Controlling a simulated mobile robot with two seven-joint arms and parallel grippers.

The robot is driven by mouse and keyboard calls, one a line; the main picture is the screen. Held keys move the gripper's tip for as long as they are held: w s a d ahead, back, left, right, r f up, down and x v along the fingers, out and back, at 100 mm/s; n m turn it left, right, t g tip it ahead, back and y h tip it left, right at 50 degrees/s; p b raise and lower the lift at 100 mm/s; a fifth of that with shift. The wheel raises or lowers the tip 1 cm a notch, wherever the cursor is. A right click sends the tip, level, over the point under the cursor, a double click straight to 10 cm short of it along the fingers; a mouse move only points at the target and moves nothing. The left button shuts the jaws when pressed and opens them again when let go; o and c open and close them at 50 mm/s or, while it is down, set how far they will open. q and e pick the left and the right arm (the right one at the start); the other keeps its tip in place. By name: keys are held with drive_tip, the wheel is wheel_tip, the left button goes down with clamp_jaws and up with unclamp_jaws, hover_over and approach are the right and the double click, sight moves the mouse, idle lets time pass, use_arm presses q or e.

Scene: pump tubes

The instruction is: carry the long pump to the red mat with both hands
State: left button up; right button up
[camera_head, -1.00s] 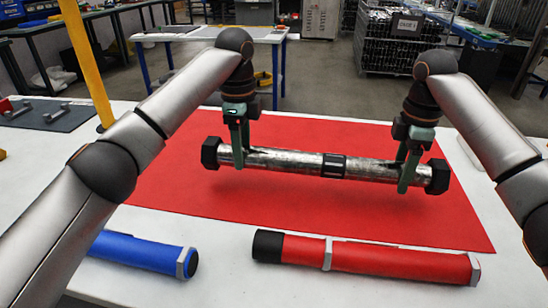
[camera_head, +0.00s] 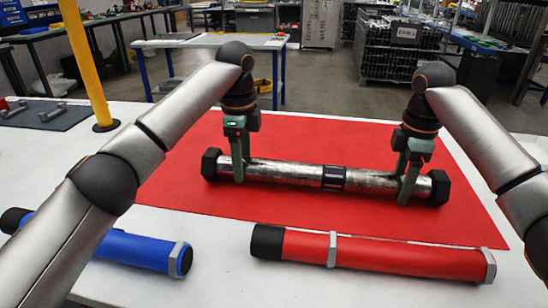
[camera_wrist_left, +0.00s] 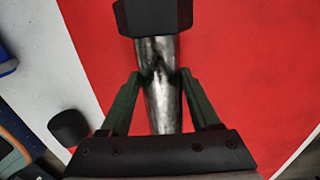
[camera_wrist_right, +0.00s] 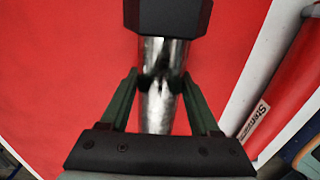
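The long pump is a metal tube (camera_head: 290,171) with black hexagonal end caps and a dark middle band. It lies level across the red mat (camera_head: 300,133) in the head view, low over it; I cannot tell whether it touches the mat. My left gripper (camera_head: 240,170) is shut on the tube near its left cap, one finger on each side. My right gripper (camera_head: 406,185) is shut on it near the right cap. Both wrist views show the tube between the left fingertips (camera_wrist_left: 160,75) and the right fingertips (camera_wrist_right: 160,76).
A red tube (camera_head: 380,254) lies on the white table along the mat's near edge. A blue tube (camera_head: 130,248) lies at the left, partly behind my left arm. A yellow post (camera_head: 88,65) stands at the back left, beside a dark mat (camera_head: 40,113).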

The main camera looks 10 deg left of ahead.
use_arm(q)
drive_tip(key=o, duration=0.4)
drive_tip(key=shift+c, duration=0.2)
use_arm(e)
drive_tip(key=o, duration=0.4)
drive_tip(key=shift+c, duration=0.2)
drive_tip(key=shift+r, duration=0.1)
use_arm(q)
drive_tip(key=shift+r, duration=0.2)
wheel_tip(320, 180, up, 12)
drive_tip(key=shift+f, duration=0.15)
use_arm(e)
wheel_tip(320, 180, up, 12)
